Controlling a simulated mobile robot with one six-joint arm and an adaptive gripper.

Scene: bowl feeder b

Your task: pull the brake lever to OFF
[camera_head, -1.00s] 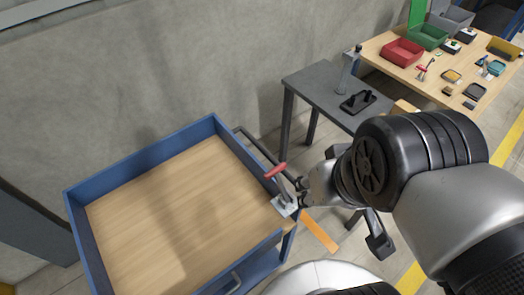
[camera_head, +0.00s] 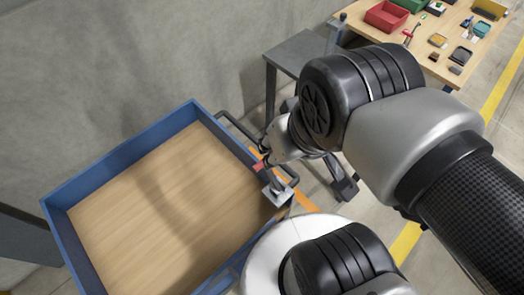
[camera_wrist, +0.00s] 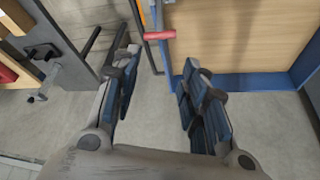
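The brake lever has a red grip (camera_head: 258,166) and a metal base plate (camera_head: 277,194) at the right corner of the blue-walled cart. The lever leans up from the base, toward the cart's far side in the head view. My gripper (camera_head: 267,152) is close to the red grip and partly covers it there. In the wrist view, my gripper (camera_wrist: 161,60) is open, with its two fingers apart and nothing between them. The red grip (camera_wrist: 159,35) shows just past the fingertips, roughly centred in the gap. I cannot tell whether a finger touches it.
The cart (camera_head: 119,149) has an empty wooden top. Its dark push handle (camera_head: 237,128) runs along the side near my gripper. A grey side table (camera_head: 300,52) stands behind my arm, and a wooden bench with bins (camera_head: 387,16) is farther back. An orange strip lies beside the lever.

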